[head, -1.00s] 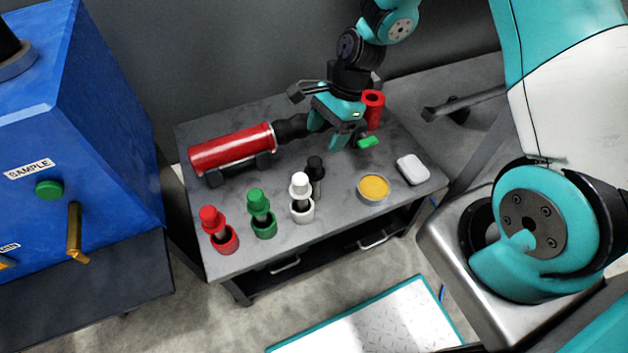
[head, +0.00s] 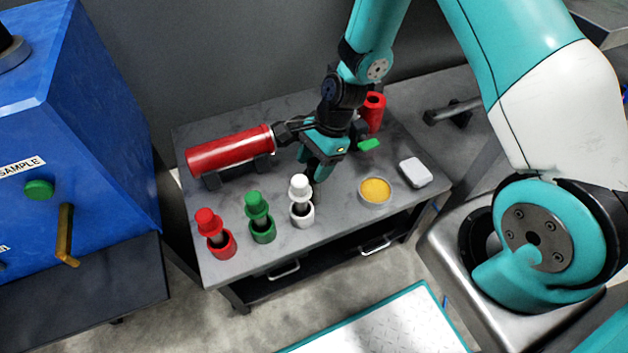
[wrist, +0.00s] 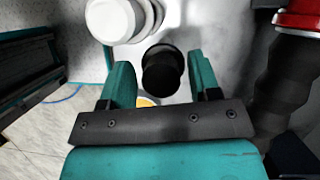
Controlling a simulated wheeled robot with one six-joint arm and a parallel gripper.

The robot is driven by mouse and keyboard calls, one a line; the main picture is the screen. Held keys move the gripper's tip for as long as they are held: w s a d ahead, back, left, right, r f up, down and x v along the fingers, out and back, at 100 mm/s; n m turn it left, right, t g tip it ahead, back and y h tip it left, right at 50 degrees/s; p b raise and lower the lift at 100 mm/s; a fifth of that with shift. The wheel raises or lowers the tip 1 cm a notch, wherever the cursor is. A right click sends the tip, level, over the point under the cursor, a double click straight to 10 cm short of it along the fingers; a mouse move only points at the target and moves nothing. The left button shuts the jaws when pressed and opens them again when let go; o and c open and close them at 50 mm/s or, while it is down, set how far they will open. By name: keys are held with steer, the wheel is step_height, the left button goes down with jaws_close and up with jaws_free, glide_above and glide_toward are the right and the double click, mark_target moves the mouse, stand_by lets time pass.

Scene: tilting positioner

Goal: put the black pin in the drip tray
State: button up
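The black pin (wrist: 162,70) shows its dark round top in the wrist view; in the head view it is hidden behind my gripper. My gripper (head: 318,172) points down over the table behind the white pin (head: 300,188). In the wrist view the fingers of my gripper (wrist: 162,78) are open, one on each side of the black pin, with small gaps visible. A dark flat ledge (head: 85,275) lies below the brass handle on the blue machine; I cannot tell for sure that it is the drip tray.
A red pin (head: 208,222) and a green pin (head: 257,207) stand in holders left of the white one. A red cylinder (head: 228,150) lies on a cradle behind. A yellow-filled dish (head: 375,190) and a white block (head: 415,172) are at right.

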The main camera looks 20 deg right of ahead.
jaws_close()
steer(key=shift+r, duration=0.15)
